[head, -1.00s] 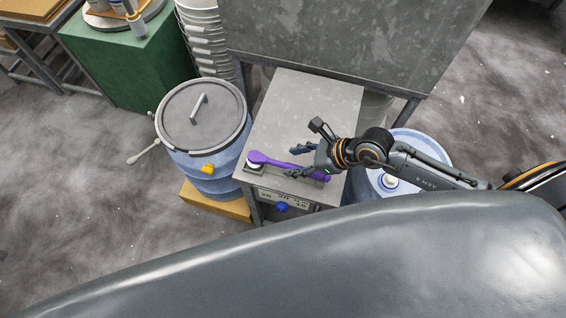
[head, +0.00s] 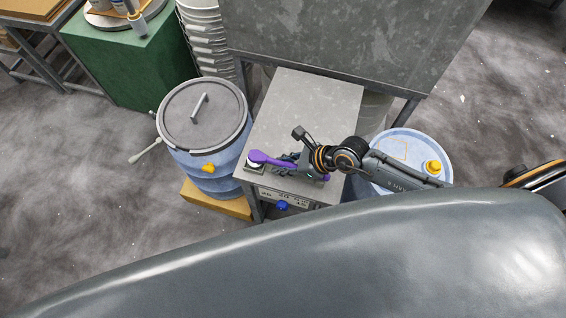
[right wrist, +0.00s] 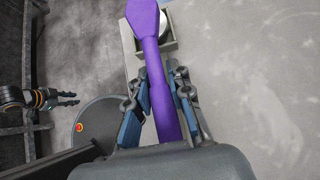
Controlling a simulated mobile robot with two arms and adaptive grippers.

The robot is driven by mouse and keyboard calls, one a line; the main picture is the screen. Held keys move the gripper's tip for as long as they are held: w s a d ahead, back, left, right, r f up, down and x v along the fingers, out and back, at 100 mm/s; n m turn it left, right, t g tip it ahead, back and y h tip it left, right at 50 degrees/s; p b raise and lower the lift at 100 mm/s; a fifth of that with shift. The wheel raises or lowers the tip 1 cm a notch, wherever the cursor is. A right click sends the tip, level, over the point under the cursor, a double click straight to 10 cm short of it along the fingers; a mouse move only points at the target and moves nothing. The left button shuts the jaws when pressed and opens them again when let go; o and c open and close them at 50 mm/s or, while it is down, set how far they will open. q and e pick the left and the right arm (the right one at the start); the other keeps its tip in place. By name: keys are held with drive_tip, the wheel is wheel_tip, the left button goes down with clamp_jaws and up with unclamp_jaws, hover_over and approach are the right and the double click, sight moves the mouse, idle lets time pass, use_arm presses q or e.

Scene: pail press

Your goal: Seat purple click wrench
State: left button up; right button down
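The purple click wrench (head: 265,158) lies across the front of a grey metal table, its broad head at the left. In the right wrist view the wrench (right wrist: 148,24) runs from the top down between my fingers. My right gripper (head: 287,163) is low over the handle. In the right wrist view the right gripper's (right wrist: 161,78) fingers stand on both sides of the handle, with narrow gaps visible, so it looks open around it. A grey holder (right wrist: 133,66) with a white round part sits by the wrench head. My left gripper (right wrist: 70,98) shows small at the left, fingers apart and empty.
The grey table (head: 300,105) is bare behind the wrench. A blue knob (head: 283,206) is on its front panel. A lidded blue drum (head: 203,115) stands close left, another blue drum (head: 400,147) right. A grey metal panel (head: 350,40) rises behind.

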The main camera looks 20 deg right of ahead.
drive_tip(key=shift+r, duration=0.15)
idle(0.3)
drive_tip(key=shift+w+r, duration=0.15)
drive_tip(key=shift+r, duration=0.1)
wheel_tip(320, 180, up, 3)
drive_tip(key=shift+f+b, duration=0.2)
drive_tip(key=shift+b, duration=0.1)
drive_tip(key=s+r+b, duration=0.1)
drive_tip(key=s+r, duration=0.7)
drive_tip(key=s, duration=0.3)
drive_tip(key=p, duration=0.1)
hover_over(276, 160)
drive_tip(key=s+d, duration=0.1)
drive_tip(key=s, duration=0.1)
drive_tip(key=f, duration=0.4)
drive_tip(key=shift+w+d+f, duration=0.2)
drive_tip(key=shift+f, duration=0.15)
use_arm(q)
drive_tip(key=shift+w+a+f, duration=0.15)
drive_tip(key=shift+w+a, duration=0.1)
drive_tip(key=shift+a, duration=0.1)
use_arm(e)
drive_tip(key=shift+w, duration=0.2)
